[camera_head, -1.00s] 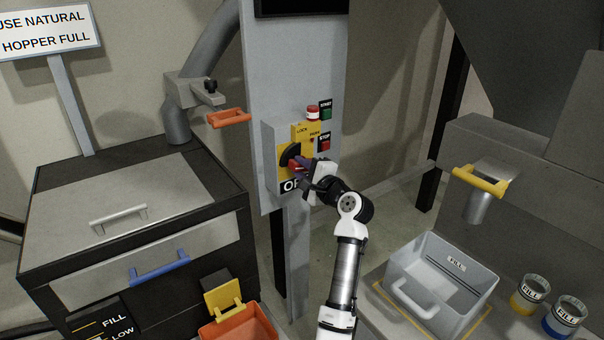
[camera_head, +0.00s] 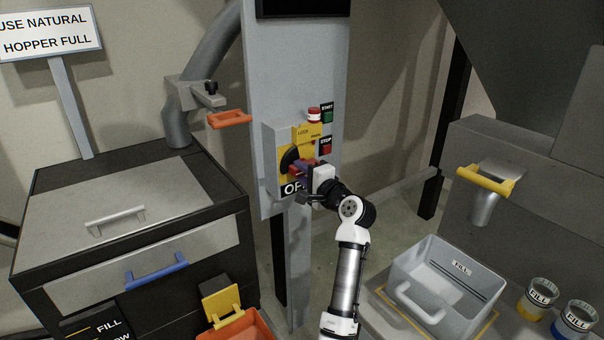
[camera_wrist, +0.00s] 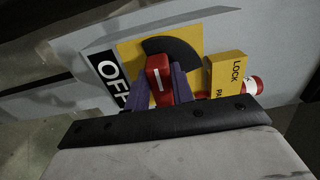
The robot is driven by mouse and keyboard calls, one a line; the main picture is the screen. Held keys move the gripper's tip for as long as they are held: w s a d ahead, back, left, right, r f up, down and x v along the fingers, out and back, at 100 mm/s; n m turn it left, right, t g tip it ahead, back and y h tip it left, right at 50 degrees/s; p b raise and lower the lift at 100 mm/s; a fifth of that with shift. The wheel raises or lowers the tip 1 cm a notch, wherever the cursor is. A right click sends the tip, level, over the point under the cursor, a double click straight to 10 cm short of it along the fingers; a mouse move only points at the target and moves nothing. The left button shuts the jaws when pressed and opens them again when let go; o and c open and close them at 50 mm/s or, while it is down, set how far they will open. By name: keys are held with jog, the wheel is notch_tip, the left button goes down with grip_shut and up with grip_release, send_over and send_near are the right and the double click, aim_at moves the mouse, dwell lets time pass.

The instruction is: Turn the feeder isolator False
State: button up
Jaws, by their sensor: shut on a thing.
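The feeder isolator is a switch with a black dial (camera_wrist: 180,50) on a yellow plate (camera_wrist: 130,55), on the side of a grey panel post. Its red handle (camera_wrist: 158,80) carries a white line. An OFF label (camera_wrist: 108,72) sits beside the dial, and it shows below the dial in the head view (camera_head: 291,188). My gripper (camera_wrist: 160,90) is shut on the red handle, with a purple finger on each side of it. In the head view my gripper (camera_head: 305,174) hides part of the dial and handle.
A yellow LOCK block (camera_wrist: 228,75) stands close beside the handle. Start (camera_head: 327,113) and stop (camera_head: 325,146) buttons and a red knob (camera_head: 314,115) are above it. An orange handle (camera_head: 229,120) is to the left. A grey bin (camera_head: 435,285) stands lower right.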

jog(key=o, duration=1)
jog(key=b+v, duration=0.2)
jog(key=v, duration=1.1)
jog(key=shift+s+d, duration=0.25)
jog(key=shift+s, duration=0.1)
